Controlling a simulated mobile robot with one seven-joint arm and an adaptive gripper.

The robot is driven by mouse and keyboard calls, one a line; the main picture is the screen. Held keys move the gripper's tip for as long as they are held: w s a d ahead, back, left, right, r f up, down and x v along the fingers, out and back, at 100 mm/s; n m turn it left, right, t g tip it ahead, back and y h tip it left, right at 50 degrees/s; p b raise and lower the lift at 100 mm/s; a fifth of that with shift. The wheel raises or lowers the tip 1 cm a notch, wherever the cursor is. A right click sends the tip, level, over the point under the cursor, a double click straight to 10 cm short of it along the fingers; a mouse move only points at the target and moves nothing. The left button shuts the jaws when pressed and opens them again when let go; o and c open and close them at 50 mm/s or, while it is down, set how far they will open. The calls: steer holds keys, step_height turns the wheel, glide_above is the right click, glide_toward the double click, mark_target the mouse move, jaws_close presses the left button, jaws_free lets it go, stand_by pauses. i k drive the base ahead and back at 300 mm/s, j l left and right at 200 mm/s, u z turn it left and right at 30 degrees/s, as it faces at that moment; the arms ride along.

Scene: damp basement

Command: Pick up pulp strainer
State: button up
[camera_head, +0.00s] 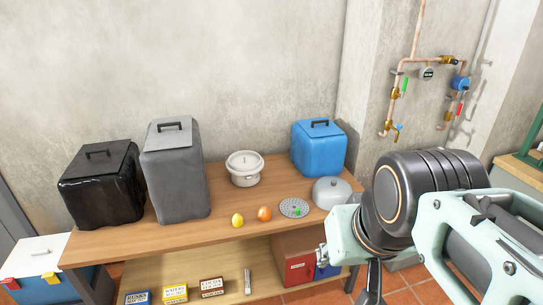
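The likely pulp strainer is a flat round grey disc (287,206) with many small holes, lying on the wooden table towards its right front. A small green spot shows on it, and I cannot tell what that is. My arm crosses the lower right of the view, with its dark joint and pale green links to the right of the disc and apart from it. My gripper's fingers cannot be made out clearly, so I cannot tell whether it is open or shut.
A grey dome (332,191) stands right of the disc, an orange fruit (264,213) and a yellow fruit (237,220) left. Behind are a white lidded pot (244,170) and a blue bin (319,149). Grey (175,170) and black (101,187) bins stand left.

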mark_target(294, 206)
steer(key=i+l+u, duration=0.35)
steer(key=i+l, duration=0.2)
steer(key=i+l+u, duration=0.4)
steer(key=i+l, duration=0.2)
steer(key=l, duration=0.2)
